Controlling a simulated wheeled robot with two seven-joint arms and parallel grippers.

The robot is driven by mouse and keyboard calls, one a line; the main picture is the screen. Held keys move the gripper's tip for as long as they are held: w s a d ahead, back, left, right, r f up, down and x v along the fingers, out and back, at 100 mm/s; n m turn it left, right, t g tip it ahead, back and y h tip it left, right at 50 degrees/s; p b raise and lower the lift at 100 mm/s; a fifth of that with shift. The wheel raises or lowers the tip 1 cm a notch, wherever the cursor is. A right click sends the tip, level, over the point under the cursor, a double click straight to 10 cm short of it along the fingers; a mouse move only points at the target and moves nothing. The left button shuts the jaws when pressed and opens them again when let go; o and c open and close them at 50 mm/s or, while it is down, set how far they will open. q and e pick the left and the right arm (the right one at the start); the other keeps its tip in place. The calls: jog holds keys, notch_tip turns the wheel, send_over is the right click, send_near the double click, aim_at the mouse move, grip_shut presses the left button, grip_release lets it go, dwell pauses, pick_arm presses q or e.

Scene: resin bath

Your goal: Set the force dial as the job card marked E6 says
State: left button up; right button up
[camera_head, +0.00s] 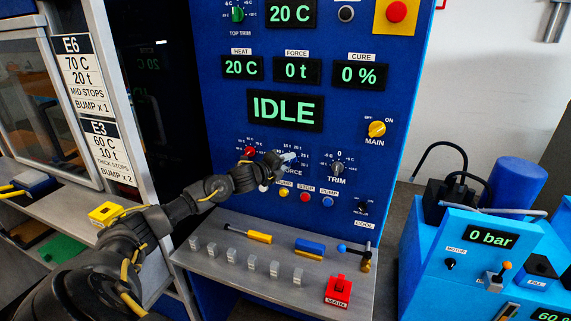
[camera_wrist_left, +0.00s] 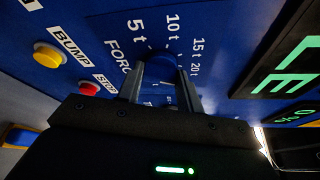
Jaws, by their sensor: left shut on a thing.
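The job card marked E6 (camera_head: 79,75) hangs at the left in the head view and reads 70 C, 20 t, MID STOPS, BUMP x 1. My left gripper (camera_head: 285,160) is at the blue panel, shut on the force dial. In the left wrist view its two fingers (camera_wrist_left: 165,88) stand either side of the dark force dial (camera_wrist_left: 158,66). Scale marks 5 t, 10 t, 15 t and 20 t show around the dial; its pointer is hard to make out. The force display (camera_head: 297,70) reads 0 t. My right gripper is not in view.
Close by are the red heat dial (camera_head: 250,152), the trim dial (camera_head: 337,168) and the bump (camera_head: 284,192) and stop (camera_head: 305,197) buttons. The main display (camera_head: 286,109) reads IDLE. A grey shelf (camera_head: 215,264) with several small blocks juts out below. Card E3 (camera_head: 110,152) hangs under E6.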

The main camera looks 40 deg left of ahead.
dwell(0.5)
pick_arm(q)
jog(key=o, duration=1)
jog(key=shift+s+f+b, duration=0.15)
jog(key=shift+s+b, duration=0.2)
jog(key=shift+s, duration=0.2)
jog(key=shift+s+a+r+b, duration=0.1)
jog(key=shift+s+r+b, duration=0.35)
jog(key=shift+s, duration=1.15)
jog(key=shift+s+r+b, duration=0.15)
jog(key=shift+s+b, duration=0.65)
jog(key=shift+s, duration=0.8)
jog(key=shift+s+a+r+b, duration=0.1)
jog(key=shift+s+r+b, duration=0.35)
jog(key=shift+s, duration=1.15)
jog(key=shift+f, duration=0.15)
